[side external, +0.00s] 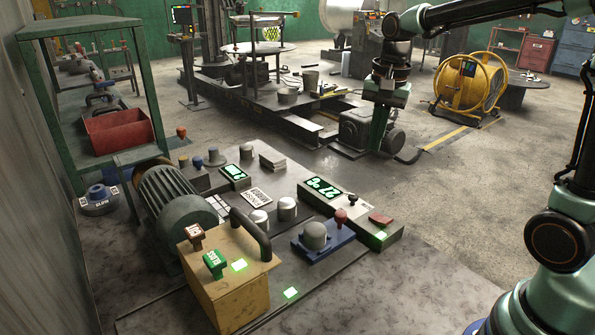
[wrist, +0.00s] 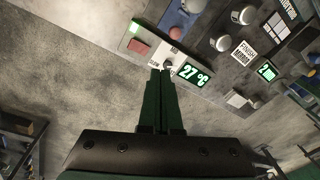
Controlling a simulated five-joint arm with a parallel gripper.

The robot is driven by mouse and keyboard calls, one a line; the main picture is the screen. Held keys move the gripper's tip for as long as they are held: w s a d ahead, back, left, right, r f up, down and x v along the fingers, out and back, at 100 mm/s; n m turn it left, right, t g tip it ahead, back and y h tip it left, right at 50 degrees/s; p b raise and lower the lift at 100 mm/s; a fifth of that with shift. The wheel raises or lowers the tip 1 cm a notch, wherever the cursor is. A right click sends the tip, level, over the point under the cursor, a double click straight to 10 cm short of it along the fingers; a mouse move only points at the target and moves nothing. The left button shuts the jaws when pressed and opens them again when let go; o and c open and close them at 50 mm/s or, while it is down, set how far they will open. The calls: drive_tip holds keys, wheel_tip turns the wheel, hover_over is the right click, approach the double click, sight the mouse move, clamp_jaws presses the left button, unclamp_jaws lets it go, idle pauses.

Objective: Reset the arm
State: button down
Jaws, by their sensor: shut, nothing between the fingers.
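My gripper (side external: 377,145) hangs from the arm at the upper right of the side external view, pointing down. It is beyond the control panel and in front of a grey motor on the floor. In the wrist view my gripper (wrist: 161,73) shows as two dark green fingers pressed together, with nothing between them. Their tips overlap the lower edge of the grey control box in that picture, close to the green temperature display (wrist: 194,74). The same display (side external: 322,189) also shows in the side external view, well apart from my gripper.
A grey motor (side external: 370,131) and yellow reel (side external: 468,85) stand beyond.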

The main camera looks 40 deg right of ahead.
drive_tip(key=s+a+n+t, duration=0.4)
drive_tip(key=s+a+n, duration=0.2)
drive_tip(key=s+n, duration=0.3)
drive_tip(key=n, duration=0.2)
drive_tip(key=shift+s+a+r+n, duration=0.2)
drive_tip(key=shift+s+r+n, duration=0.1)
drive_tip(key=shift+r, duration=0.1)
drive_tip(key=c, duration=1.5)
unclamp_jaws()
drive_tip(key=shift+s+a+f+n, duration=0.1)
drive_tip(key=shift+s+f+n, duration=0.1)
drive_tip(key=shift+n, duration=0.1)
drive_tip(key=shift+c, duration=0.2)
drive_tip(key=o, duration=1)
drive_tip(key=shift+w, duration=0.1)
drive_tip(key=g, duration=0.5)
hover_over(378, 216)
wheel_tip(378, 216, down, 8)
wheel_tip(378, 216, down, 12)
drive_tip(key=shift+f, duration=0.25)
